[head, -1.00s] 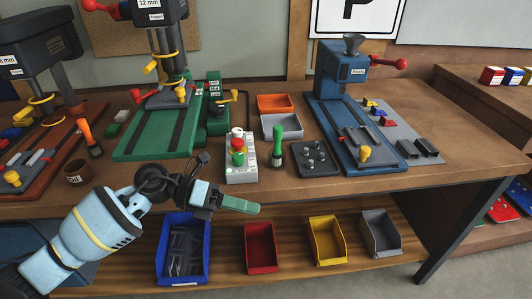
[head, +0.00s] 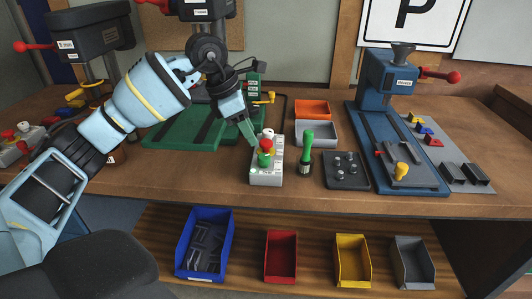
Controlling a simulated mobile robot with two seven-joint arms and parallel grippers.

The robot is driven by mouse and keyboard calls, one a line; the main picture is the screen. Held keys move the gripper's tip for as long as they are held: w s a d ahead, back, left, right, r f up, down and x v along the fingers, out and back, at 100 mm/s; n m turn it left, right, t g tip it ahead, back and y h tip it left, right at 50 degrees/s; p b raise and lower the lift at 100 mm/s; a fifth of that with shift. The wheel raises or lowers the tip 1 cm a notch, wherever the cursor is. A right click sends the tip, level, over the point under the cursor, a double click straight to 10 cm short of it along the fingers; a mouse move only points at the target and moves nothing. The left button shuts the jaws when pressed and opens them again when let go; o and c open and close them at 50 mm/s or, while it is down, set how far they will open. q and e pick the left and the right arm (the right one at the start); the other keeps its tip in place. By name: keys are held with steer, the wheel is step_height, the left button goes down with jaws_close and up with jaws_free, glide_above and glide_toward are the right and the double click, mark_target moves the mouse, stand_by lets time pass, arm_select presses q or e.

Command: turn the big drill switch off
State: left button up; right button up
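The big drill is the green-based press (head: 180,132) at the back, left of centre; my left arm covers part of it. A pale grey switch box (head: 265,178) stands on the bench in front and to the right of it. The box has a red knob (head: 267,144), a green knob (head: 263,160) and a white one at its far end. My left gripper (head: 252,138) points down just left of the red knob, its green-grey fingers together and holding nothing visible. I cannot tell whether the fingertips touch the box. My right gripper is not in view.
A green-handled tool (head: 307,147) stands close to the right of the box, beside a dark tray (head: 345,171). Orange (head: 312,109) and grey bins sit behind. Several coloured bins (head: 281,257) stand on the shelf below.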

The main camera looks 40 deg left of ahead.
mark_target(263, 156)
arm_select(q)
steer(key=shift+x, duration=3.85)
steer(key=c, duration=0.7)
